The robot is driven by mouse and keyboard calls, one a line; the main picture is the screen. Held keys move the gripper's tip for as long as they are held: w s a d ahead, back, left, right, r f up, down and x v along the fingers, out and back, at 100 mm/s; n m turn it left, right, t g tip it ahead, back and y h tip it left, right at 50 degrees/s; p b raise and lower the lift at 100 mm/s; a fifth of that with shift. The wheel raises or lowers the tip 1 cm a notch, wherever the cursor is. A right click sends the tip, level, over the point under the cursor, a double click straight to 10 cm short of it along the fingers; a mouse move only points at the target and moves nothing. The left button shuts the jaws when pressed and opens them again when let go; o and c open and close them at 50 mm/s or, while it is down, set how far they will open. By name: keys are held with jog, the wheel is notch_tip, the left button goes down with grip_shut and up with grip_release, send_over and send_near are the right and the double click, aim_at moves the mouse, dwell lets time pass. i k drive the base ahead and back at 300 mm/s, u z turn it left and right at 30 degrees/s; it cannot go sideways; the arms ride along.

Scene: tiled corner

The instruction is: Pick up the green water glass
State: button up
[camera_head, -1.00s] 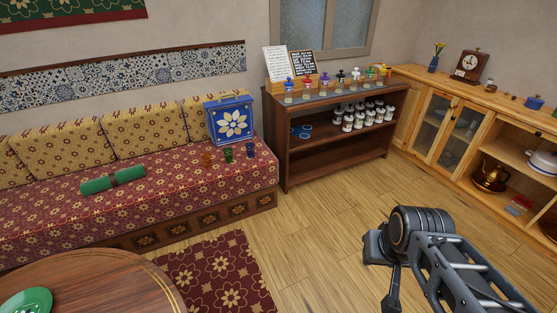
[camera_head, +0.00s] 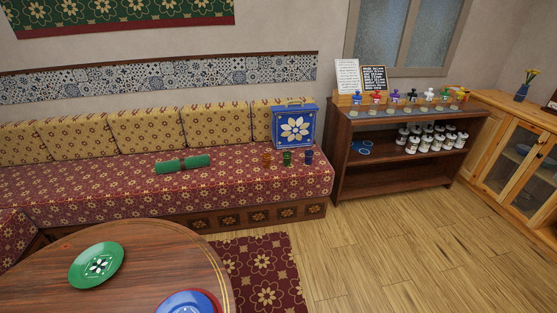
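The green water glass (camera_head: 287,158) stands on the red patterned bench seat (camera_head: 225,180), near its right end. It is the middle one of three small glasses in a row. An orange-brown glass (camera_head: 266,159) is on its left and a blue glass (camera_head: 309,157) on its right. A blue case with a white flower (camera_head: 294,127) stands upright just behind them. My gripper is outside the present view, so its opening and any contact cannot be seen.
A round wooden table (camera_head: 150,270) with a green plate (camera_head: 96,265) and a blue plate (camera_head: 190,303) fills the lower left. A green roll (camera_head: 183,164) lies on the bench. A dark wooden shelf (camera_head: 405,178) stands right of the bench. Wooden floor (camera_head: 400,250) is clear in front.

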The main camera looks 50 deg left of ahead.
aim_at(287, 159)
jog(key=u, duration=0.5)
jog(key=i, duration=2.3)
jog(key=u, duration=1.45)
jog(key=i, duration=1.4)
jog(key=u, duration=1.7)
jog(key=i, duration=0.4)
jog(key=u, duration=0.35)
